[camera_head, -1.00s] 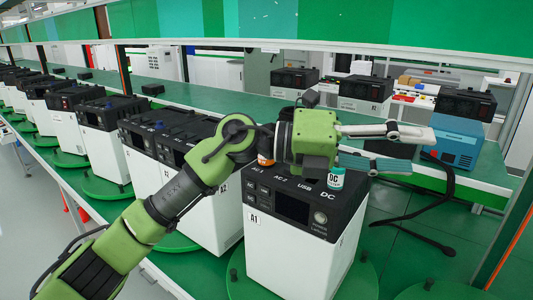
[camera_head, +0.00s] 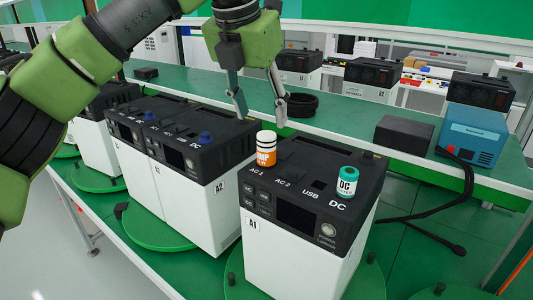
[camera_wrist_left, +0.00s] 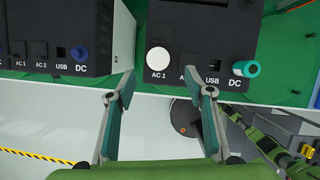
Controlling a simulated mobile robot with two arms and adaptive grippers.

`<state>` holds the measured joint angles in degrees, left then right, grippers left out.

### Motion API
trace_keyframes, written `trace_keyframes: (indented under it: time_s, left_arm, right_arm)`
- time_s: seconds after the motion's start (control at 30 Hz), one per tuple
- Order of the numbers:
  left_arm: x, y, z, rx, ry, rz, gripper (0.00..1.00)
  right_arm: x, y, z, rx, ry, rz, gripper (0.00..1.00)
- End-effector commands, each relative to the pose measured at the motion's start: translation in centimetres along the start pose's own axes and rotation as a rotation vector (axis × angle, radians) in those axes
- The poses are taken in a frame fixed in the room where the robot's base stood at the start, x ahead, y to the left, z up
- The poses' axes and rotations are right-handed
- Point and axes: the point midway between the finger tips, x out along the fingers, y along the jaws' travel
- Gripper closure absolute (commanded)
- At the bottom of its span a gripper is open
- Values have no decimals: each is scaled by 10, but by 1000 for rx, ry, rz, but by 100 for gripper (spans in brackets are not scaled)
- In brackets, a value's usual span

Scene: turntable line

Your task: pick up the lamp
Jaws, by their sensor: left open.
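The lamp (camera_head: 266,149) is a small orange and white cylinder with lettering. It stands upright at the AC 1 spot on top of the black-topped unit A1 (camera_head: 296,262). In the left wrist view its white round top (camera_wrist_left: 159,60) shows between and just beyond the fingertips. My left gripper (camera_head: 261,112) is open and empty, its fingers pointing down, above the lamp in the picture and apart from it. It also shows in the left wrist view (camera_wrist_left: 158,88). My right gripper is not in view.
The green deck (camera_head: 412,235) right of A1 is mostly clear.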

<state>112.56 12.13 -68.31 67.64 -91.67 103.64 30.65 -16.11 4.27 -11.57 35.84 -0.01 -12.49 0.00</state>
Motion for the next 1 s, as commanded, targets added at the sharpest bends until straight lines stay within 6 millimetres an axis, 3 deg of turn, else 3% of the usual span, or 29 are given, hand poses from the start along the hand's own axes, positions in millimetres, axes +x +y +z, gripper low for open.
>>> trace_keyframes:
  time_s: [0.1, 0.23, 0.43, 0.6, 0.77, 1.0]
  left_arm:
    - [23, 0, -1, -1, 4, -2, 52]
    - [40, 0, 0, -1, 3, -3, 52]
    - [53, 0, -2, 1, 1, -3, 52]
    - [77, 1, -8, 1, 4, -4, 52]
    - [96, 1, -7, 0, 1, -4, 52]
    - [99, 0, -8, 0, -1, -3, 52]
  right_arm:
    - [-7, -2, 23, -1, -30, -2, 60]
    - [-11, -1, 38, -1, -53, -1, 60]
    - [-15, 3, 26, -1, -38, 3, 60]
    - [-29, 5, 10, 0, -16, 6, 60]
    - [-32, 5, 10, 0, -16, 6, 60]
    - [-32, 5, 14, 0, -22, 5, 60]
